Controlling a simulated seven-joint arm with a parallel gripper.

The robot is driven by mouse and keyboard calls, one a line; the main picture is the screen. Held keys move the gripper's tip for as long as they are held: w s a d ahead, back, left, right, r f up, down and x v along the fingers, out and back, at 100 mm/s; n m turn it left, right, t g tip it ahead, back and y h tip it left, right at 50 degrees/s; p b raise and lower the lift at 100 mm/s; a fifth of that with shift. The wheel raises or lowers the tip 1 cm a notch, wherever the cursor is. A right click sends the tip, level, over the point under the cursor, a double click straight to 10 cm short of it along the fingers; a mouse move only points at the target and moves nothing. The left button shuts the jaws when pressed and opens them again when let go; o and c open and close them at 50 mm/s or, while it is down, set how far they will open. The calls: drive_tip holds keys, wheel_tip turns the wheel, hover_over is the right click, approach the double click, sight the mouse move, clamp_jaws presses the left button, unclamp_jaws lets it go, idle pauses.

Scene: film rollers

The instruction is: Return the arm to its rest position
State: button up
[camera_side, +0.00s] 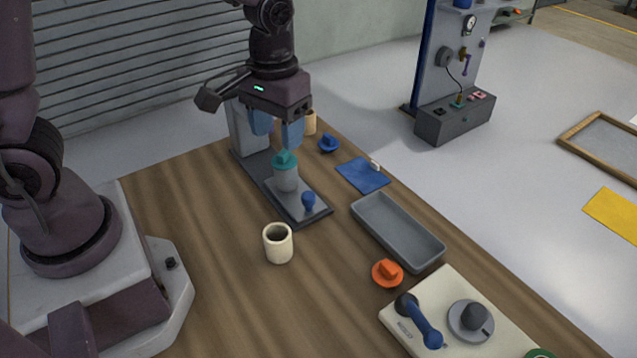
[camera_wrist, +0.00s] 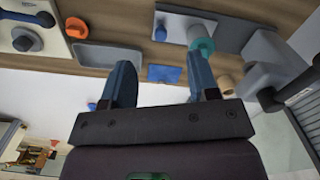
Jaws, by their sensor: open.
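My gripper (camera_side: 277,138) is open and empty, above the back part of a grey fixture (camera_side: 245,137) on the wooden table. Its blue fingers point down, and no object shows between them. A pale canister (camera_side: 286,179) with a teal cap (camera_side: 285,158) stands upright on the fixture's base, just below and in front of the fingers, apart from them in the side view. In the wrist view, the open fingers (camera_wrist: 160,80) show with the teal cap (camera_wrist: 207,46) close to the right finger in the picture. Part of the fixture's back is hidden by my gripper.
A blue knob (camera_side: 308,200) sits at the fixture's front end. Around stand cream cups (camera_side: 278,246) (camera_side: 310,122), a blue cap (camera_side: 328,143), a blue cloth (camera_side: 362,176), an empty grey tray (camera_side: 385,228), an orange cap (camera_side: 387,275) and a cream panel (camera_side: 455,284). The table's left part is clear.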

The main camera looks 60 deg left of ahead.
drive_tip(key=s+a+r+m+t, duration=0.1)
drive_tip(key=s+r+m+t, duration=0.2)
drive_tip(key=s+r+t, duration=0.3)
drive_tip(key=shift+s+a+r+m, duration=0.2)
drive_tip(key=shift+s+r+m, duration=0.2)
drive_tip(key=shift+s+r, duration=2.95)
drive_tip(key=shift+w+r, duration=0.5)
